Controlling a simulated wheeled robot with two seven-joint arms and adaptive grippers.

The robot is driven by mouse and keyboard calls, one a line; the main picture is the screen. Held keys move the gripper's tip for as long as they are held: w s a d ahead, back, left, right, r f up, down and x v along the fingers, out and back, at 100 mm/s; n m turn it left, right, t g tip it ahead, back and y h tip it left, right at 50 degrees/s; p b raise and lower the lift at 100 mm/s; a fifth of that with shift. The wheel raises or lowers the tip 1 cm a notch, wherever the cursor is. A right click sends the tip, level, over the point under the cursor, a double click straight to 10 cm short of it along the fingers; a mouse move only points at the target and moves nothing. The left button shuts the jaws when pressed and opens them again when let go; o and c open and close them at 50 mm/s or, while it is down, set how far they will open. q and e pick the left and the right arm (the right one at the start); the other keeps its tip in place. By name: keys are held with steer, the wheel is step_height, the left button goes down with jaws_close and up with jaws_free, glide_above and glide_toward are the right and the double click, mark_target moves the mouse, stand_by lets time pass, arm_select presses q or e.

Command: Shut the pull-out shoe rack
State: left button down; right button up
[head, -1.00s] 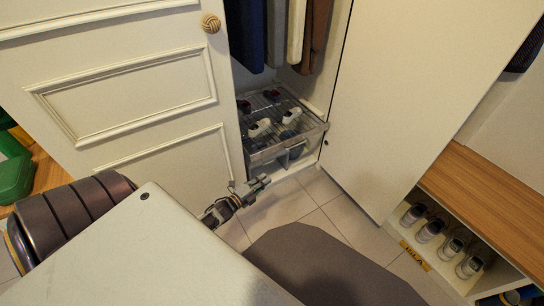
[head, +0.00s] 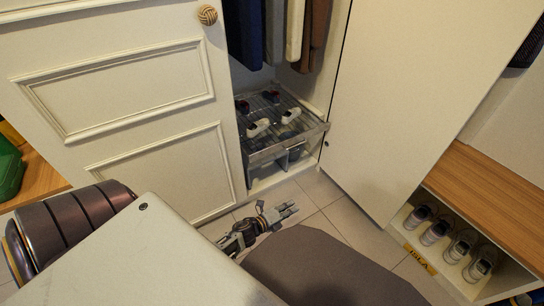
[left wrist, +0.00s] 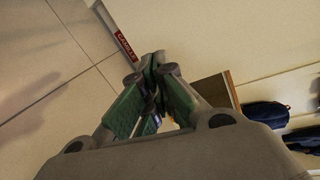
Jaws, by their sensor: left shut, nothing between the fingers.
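The pull-out shoe rack (head: 290,147) is at the bottom of the open wardrobe in the head view. It is a wire-and-clear tray holding several shoes, with its front edge near the wardrobe opening; I cannot tell exactly how far it sticks out. My left gripper (head: 289,211) is low over the floor tiles, in front of and below the rack, apart from it. Its fingers are shut and empty; they also show in the left wrist view (left wrist: 156,68), where I cannot make out the rack. My right gripper is not in view.
A panelled white door (head: 115,95) with a round knob (head: 207,15) stands at the left of the opening. Clothes (head: 255,35) hang above the rack. A bench cubby (head: 480,190) with several shoes is at the right. Tiled floor (head: 325,190) is clear before the wardrobe.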

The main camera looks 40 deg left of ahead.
mark_target(275, 146)
arm_select(q)
steer(key=w+a+r+n+t+y, duration=0.1)
steer(key=a+r+n+y, duration=0.8)
steer(key=a+n+y, duration=0.1)
steer(key=shift+w+a+r+t+y, duration=0.3)
steer(key=shift+a+r+t+y, duration=0.1)
steer(key=shift+y, duration=0.1)
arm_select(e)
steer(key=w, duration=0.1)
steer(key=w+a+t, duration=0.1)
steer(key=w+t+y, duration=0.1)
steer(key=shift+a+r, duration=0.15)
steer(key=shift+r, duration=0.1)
arm_select(q)
steer(key=shift+w, duration=0.15)
